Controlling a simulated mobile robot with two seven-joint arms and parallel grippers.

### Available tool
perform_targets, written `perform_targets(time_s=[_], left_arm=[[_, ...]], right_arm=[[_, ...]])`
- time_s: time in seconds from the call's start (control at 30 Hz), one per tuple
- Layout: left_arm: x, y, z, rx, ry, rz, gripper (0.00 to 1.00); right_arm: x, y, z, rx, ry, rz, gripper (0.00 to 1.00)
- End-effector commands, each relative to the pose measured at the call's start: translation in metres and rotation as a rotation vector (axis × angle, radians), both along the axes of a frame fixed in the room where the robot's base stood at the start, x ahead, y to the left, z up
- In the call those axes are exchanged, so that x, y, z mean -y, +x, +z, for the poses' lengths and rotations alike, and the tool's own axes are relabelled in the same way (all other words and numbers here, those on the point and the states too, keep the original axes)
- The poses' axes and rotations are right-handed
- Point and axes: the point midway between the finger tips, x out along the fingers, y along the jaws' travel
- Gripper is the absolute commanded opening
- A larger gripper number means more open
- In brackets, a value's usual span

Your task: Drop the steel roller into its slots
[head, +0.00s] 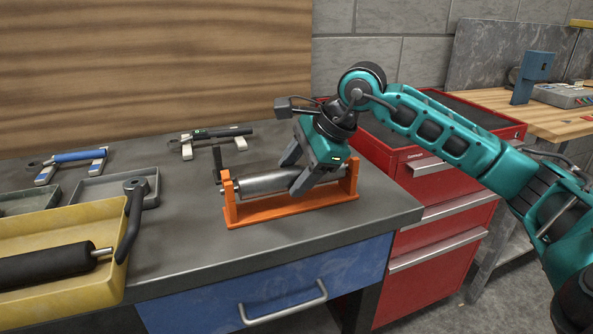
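The steel roller (262,185) lies lengthwise along the orange stand (290,207), between its two end posts. Its left end is at the left post. The right end is partly hidden by my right gripper, and I cannot tell whether both ends rest fully in the slots. My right gripper (292,178) reaches down over the roller's right half, one finger on the far side and one on the near side. Whether the fingers press on it or stand slightly apart is not clear. A black crank handle (217,162) rises at the left post. My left gripper is out of view.
A yellow tray (115,245) with a black roller (45,266) stands at the left front. Grey trays (153,187) and two hand rollers on stands, one blue (78,156) and one black (215,133), sit behind. A red drawer cabinet (440,205) stands right of the bench.

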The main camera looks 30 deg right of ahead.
Motion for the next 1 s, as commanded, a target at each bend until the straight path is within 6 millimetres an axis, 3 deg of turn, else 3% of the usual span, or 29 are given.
perform_targets(time_s=[0.2, 0.6, 0.7, 1.0], left_arm=[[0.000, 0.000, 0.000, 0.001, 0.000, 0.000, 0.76], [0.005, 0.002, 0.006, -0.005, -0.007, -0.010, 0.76], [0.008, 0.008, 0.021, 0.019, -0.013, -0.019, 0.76], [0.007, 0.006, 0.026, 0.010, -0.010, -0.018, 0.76]], right_arm=[[0.000, 0.000, -0.001, -0.002, -0.001, 0.000, 0.75], [0.000, -0.001, -0.002, -0.007, -0.002, 0.000, 0.75], [0.007, -0.009, 0.017, -0.002, -0.004, -0.002, 0.75], [0.026, -0.040, 0.077, -0.001, -0.002, -0.002, 0.75]])
